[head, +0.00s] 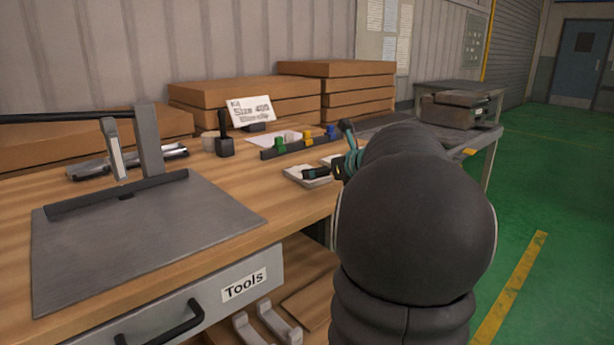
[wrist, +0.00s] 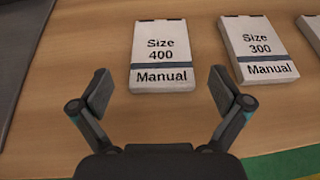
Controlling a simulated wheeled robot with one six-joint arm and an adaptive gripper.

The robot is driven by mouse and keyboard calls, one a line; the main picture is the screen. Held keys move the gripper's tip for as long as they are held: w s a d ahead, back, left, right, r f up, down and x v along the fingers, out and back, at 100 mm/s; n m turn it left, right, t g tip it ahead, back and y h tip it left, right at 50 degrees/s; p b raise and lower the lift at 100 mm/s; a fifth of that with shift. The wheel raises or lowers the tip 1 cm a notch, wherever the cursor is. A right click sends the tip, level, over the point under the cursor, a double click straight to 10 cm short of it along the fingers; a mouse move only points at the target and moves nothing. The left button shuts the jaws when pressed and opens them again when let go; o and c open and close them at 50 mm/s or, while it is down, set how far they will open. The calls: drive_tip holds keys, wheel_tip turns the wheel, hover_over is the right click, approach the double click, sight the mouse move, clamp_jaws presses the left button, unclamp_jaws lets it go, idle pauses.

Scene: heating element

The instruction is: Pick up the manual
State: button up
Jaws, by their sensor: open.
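In the wrist view, a white manual labelled "Size 400 Manual" (wrist: 162,57) lies flat on the wooden workbench, just beyond my gripper (wrist: 158,88). My gripper is open and empty, its fingers apart toward the left and right sides of that manual's near end. A second manual labelled "Size 300 Manual" (wrist: 259,50) lies to its right. Part of a third booklet (wrist: 312,32) shows at the right edge, its label cut off. In the head view, a manual (head: 306,176) shows partly beside my gripper (head: 328,173); my arm hides much of that area.
A sign reading "Size 400" (head: 251,111) stands behind a dark rack (head: 301,146) with coloured pieces. Stacked brown boards (head: 245,92) line the wall. A grey plate with a lever (head: 146,226) sits at left. A drawer labelled "Tools" (head: 244,285) is below the bench top.

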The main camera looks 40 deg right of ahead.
sight(295, 173)
drive_tip(key=shift+f+x, duration=0.15)
drive_tip(key=shift+x, duration=1.2)
drive_tip(key=shift+f+x, duration=0.2)
drive_tip(key=shift+x, duration=1.2)
drive_tip(key=shift+s, duration=0.15)
drive_tip(key=c, duration=1)
